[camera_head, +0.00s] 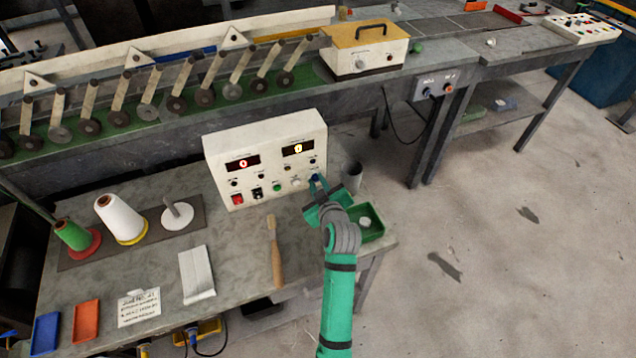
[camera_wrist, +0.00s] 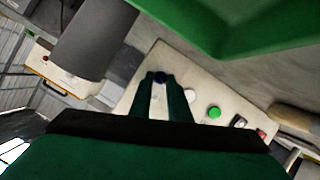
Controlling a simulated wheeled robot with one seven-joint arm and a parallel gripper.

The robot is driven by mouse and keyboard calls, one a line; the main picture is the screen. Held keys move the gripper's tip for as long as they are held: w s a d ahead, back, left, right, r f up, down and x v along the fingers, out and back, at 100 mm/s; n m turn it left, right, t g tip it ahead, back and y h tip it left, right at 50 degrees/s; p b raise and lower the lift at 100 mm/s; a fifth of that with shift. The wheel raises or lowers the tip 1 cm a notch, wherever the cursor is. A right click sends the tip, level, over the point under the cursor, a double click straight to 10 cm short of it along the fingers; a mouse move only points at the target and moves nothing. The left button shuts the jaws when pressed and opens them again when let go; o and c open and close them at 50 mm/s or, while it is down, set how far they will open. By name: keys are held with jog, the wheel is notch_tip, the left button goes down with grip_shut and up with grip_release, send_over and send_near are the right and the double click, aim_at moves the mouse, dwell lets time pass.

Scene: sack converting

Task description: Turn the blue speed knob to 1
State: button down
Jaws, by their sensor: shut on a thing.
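The blue speed knob (camera_wrist: 160,77) sits on the front of the white control box (camera_head: 232,147), at its lower right. My gripper (camera_head: 316,182) is shut on the knob, with a fingertip at each side of it in the wrist view. In the head view the fingers and wrist mostly hide the knob. The box has two lit displays, a red one (camera_head: 243,163) at left and a yellow one (camera_head: 298,149) at right. Their digits are too small to read surely. The knob's pointer and scale cannot be made out.
A grey cup (camera_head: 353,175) stands right of the box, close to my gripper. A green tray (camera_head: 373,213) with a white item lies beside my wrist. A brush (camera_head: 275,250) lies in front of the box. A white button and a green button (camera_wrist: 214,112) are near the knob.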

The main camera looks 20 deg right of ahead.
jog(key=n+h, duration=0.2)
jog(key=n, duration=0.2)
jog(key=shift+a+f+n+t+h, duration=0.25)
jog(key=shift+a+n+t+h, duration=0.05)
jog(key=shift+a+t+h, duration=0.1)
jog(key=n+t+h, duration=0.1)
jog(key=n, duration=0.2)
jog(key=shift+f, duration=0.15)
jog(key=shift+n, duration=0.4)
jog(key=c, duration=1.7)
grip_release()
jog(key=shift+o, duration=0.2)
jog(key=v, duration=1.1)
jog(key=shift+a+f, duration=0.1)
jog(key=shift+f, duration=0.15)
